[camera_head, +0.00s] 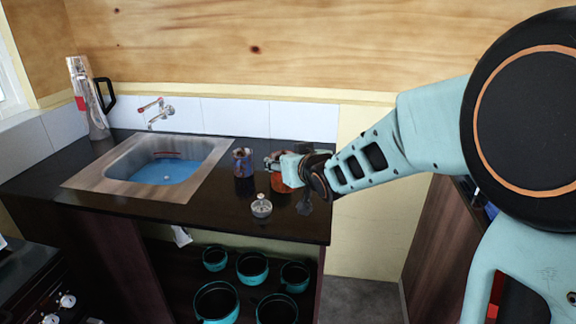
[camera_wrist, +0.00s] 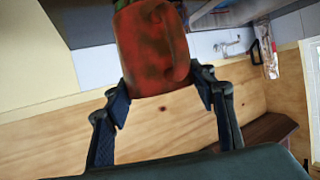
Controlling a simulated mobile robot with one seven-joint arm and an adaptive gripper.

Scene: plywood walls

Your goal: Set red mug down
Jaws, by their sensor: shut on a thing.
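The red mug (camera_head: 281,184) is at the right part of the dark countertop (camera_head: 210,212), partly hidden behind my gripper (camera_head: 288,168). In the wrist view the red, dark-blotched mug (camera_wrist: 152,45) sits between the two fingers of my gripper (camera_wrist: 160,92), which is shut on it. The mug is at or just above the counter; I cannot tell whether its base touches.
A blue-purple patterned cup (camera_head: 243,163) stands just left of the red mug. A small silver lidded object (camera_head: 261,206) stands in front. The sink (camera_head: 120,189) is further left, with a tall jug (camera_head: 88,100) behind. Teal pots (camera_head: 252,268) fill the shelf below.

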